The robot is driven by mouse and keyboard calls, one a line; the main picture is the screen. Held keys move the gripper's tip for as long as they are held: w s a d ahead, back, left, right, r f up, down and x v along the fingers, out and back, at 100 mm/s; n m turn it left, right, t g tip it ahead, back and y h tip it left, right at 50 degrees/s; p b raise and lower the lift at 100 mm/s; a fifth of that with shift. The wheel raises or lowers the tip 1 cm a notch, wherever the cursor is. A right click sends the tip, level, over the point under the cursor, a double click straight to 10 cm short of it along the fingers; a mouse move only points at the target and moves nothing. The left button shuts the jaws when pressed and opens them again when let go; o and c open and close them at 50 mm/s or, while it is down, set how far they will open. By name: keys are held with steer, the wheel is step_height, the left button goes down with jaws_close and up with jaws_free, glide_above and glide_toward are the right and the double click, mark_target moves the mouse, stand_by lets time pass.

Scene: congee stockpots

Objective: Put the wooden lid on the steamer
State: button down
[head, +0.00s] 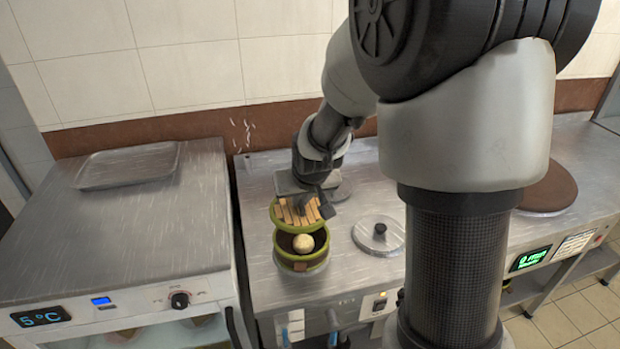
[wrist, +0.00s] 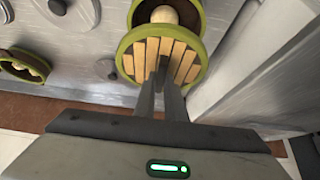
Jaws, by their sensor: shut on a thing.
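The wooden lid (head: 291,213), slatted with a green rim, is held by my gripper (head: 312,205) over the back part of the steamer. In the wrist view the lid (wrist: 184,62) hangs at the fingertips of my gripper (wrist: 163,72), which is shut on it. The steamer (head: 301,265) is a round basket with green rims on the metal counter. A pale bun (head: 303,243) shows in its open front part. In the wrist view the bun (wrist: 165,15) and part of the steamer rim (wrist: 140,12) show beyond the lid. I cannot tell whether lid and steamer touch.
A metal lid with a black knob (head: 379,234) lies right of the steamer. A metal tray (head: 128,166) lies on the left counter (head: 90,240). A brown round board (head: 550,188) is at the right. Another green-rimmed item (wrist: 25,66) shows in the wrist view.

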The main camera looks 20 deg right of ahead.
mark_target(303, 219)
steer(key=shift+s+f, duration=0.15)
steer(key=shift+s, duration=0.6)
steer(key=shift+f+b, duration=2.1)
steer(key=shift+f, duration=0.75)
steer(key=shift+f+b, duration=0.55)
steer(key=shift+b, duration=0.15)
steer(key=c, duration=2.1)
jaws_free()
steer(key=shift+r, duration=0.1)
steer(key=shift+s+r+p, duration=0.35)
steer(key=shift+r+p, duration=0.15)
steer(key=shift+r, duration=0.1)
steer(key=p+v, duration=0.5)
steer(key=v, duration=0.4)
steer(key=shift+s+r+p, duration=0.2)
steer(key=shift+p, duration=0.2)
